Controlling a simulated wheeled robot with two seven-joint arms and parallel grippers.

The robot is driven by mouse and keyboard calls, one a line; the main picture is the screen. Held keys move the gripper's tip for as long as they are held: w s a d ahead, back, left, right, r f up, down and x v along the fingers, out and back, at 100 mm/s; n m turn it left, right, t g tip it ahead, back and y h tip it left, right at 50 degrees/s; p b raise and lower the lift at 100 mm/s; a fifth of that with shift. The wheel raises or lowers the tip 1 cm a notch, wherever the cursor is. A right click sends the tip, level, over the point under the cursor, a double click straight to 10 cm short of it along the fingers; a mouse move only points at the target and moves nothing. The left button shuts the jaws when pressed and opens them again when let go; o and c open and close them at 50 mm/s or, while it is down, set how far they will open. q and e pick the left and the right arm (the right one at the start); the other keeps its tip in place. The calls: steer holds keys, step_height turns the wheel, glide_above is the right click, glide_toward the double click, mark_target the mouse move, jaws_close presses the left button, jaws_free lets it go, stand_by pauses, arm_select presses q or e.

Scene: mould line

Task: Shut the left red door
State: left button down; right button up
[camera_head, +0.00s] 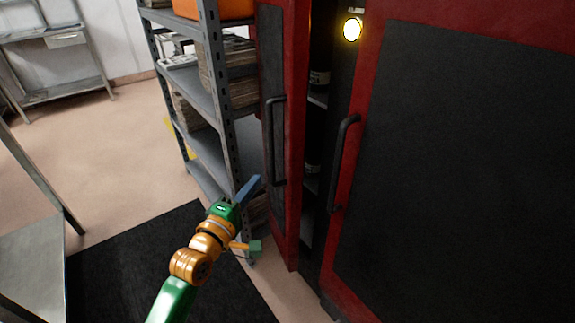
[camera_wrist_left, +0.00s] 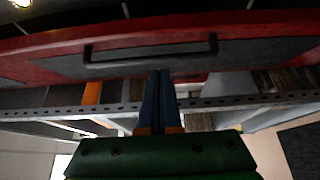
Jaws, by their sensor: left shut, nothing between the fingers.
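The left red door (camera_head: 297,130) has a red frame, a dark grey panel and a black bar handle (camera_head: 275,140). It stands ajar, with a dark gap between it and the right red door (camera_head: 450,160). My left gripper (camera_head: 257,181) is shut and empty, to the left of the left door and below its handle in the head view. In the left wrist view the blue fingers (camera_wrist_left: 160,78) are together and point toward the red door (camera_wrist_left: 250,58) and its handle (camera_wrist_left: 150,48). I cannot tell whether they touch the door. My right gripper is not in view.
A grey metal shelf rack (camera_head: 208,90) with stacked goods and an orange bin (camera_head: 222,8) stands close beside the left door. Shelves show inside the gap. A black mat (camera_head: 130,265) lies on the floor, and a metal table (camera_head: 30,260) stands at the left.

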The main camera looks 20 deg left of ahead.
arm_select(q)
steer(key=w+d, duration=0.1)
steer(key=w, duration=0.2)
steer(key=w+d, duration=0.1)
steer(key=w, duration=0.1)
steer(key=w+d, duration=0.1)
steer(key=w, duration=0.2)
steer(key=shift+w+d+f, duration=0.15)
steer(key=shift+w+d, duration=0.1)
steer(key=shift+w, duration=0.1)
steer(key=shift+w+d, duration=0.25)
steer(key=shift+d, duration=0.1)
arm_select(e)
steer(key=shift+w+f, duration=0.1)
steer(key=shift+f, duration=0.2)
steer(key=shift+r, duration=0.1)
